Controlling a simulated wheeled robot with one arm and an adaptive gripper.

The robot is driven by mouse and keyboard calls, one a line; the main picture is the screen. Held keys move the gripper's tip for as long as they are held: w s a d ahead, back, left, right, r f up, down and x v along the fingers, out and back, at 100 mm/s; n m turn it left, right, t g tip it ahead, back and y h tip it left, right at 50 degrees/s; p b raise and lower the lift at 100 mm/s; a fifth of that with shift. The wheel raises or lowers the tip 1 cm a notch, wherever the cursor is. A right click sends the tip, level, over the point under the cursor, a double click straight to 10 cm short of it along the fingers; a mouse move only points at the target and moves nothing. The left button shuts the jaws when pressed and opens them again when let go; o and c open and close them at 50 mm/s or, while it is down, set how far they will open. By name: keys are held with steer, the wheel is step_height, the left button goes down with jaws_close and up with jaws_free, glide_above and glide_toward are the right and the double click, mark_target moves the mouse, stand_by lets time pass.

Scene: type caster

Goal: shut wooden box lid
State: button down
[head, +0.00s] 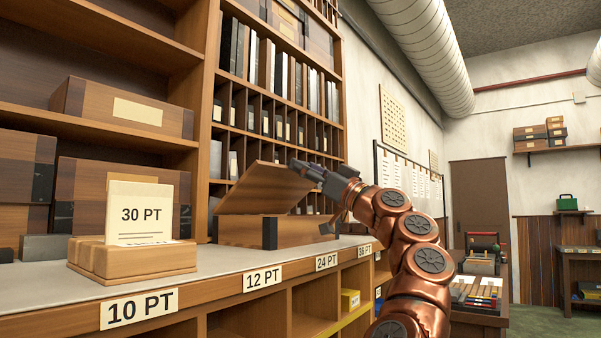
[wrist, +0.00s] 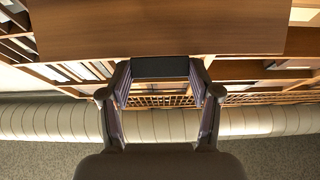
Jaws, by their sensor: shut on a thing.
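The wooden box (head: 285,232) stands on the counter, with black corner pieces. My gripper (head: 305,170) is at the lid's right end and is shut on the lid's edge. In the wrist view, the lid (wrist: 155,28) fills the top as a broad brown panel. A dark piece on its edge sits between the fingertips of my gripper (wrist: 160,70). The inside of the box is hidden.
A wooden card holder (head: 130,260) with a "30 PT" card stands on the counter (head: 225,262) left of the box. Shelves with boxes and books rise behind. Open cubbies lie below the counter. A table with a small press (head: 482,262) is at the right.

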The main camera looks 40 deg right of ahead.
steer(key=shift+s+d+f+b, duration=0.1)
steer(key=shift+s+f+b, duration=0.15)
steer(key=shift+f+b, duration=0.5)
steer(key=c, duration=0.6)
jaws_free()
steer(key=o, duration=0.4)
steer(key=shift+c, duration=0.2)
steer(key=shift+s, duration=0.15)
steer(key=s+d, duration=0.4)
steer(key=s, duration=0.8)
steer(key=shift+f, duration=0.25)
